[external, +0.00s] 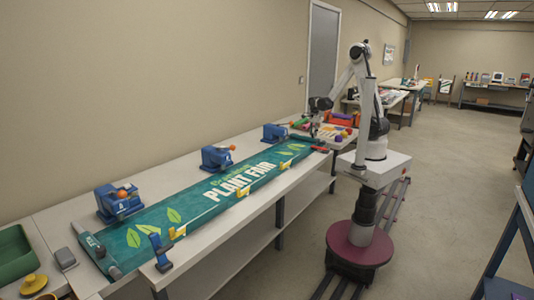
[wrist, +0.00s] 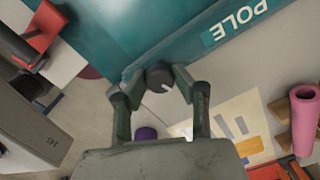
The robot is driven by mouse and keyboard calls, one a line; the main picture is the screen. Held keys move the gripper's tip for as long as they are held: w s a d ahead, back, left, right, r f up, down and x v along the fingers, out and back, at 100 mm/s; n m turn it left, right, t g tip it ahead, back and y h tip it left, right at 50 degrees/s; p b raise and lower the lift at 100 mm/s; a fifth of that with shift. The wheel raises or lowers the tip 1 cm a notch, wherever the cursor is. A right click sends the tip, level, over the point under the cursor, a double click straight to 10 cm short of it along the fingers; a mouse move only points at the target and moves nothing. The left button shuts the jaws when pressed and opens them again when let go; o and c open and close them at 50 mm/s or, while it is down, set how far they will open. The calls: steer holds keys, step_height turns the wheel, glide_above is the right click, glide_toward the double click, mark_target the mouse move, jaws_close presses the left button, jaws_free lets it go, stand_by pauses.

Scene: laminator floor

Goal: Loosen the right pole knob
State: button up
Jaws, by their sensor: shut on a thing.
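A round dark knob (wrist: 159,76) with a light pointer mark sits at the edge of the teal banner (wrist: 120,35) in the wrist view. My gripper (wrist: 156,82) has its two fingers on either side of this knob and is shut on it. A label reading POLE lies beside it on the teal surface. In the external view, my gripper (external: 314,119) is low over the far right end of the "Plant Fair" banner (external: 205,200). The knob is too small to make out there.
Blue clamps (external: 217,158) line the wall side of the table. Yellow clips (external: 243,190) line its front edge. A red clamp (wrist: 42,35), a pink roll (wrist: 303,120), a purple piece (wrist: 146,133) and a printed sheet (wrist: 235,125) lie near my gripper.

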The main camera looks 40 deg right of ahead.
steer(key=n+b, duration=0.2)
steer(key=n, duration=0.1)
steer(key=shift+f+n, duration=0.1)
steer(key=shift+n, duration=0.3)
steer(key=n+b, duration=0.1)
steer(key=n, duration=0.2)
steer(key=shift+n+b, duration=0.3)
steer(key=n+b, duration=0.1)
steer(key=n, duration=0.2)
steer(key=shift+n, duration=0.3)
steer(key=shift+n+b, duration=0.6)
steer(key=shift+n, duration=1)
steer(key=o, duration=1.1)
steer(key=shift+o, duration=0.2)
steer(key=shift+r, duration=0.25)
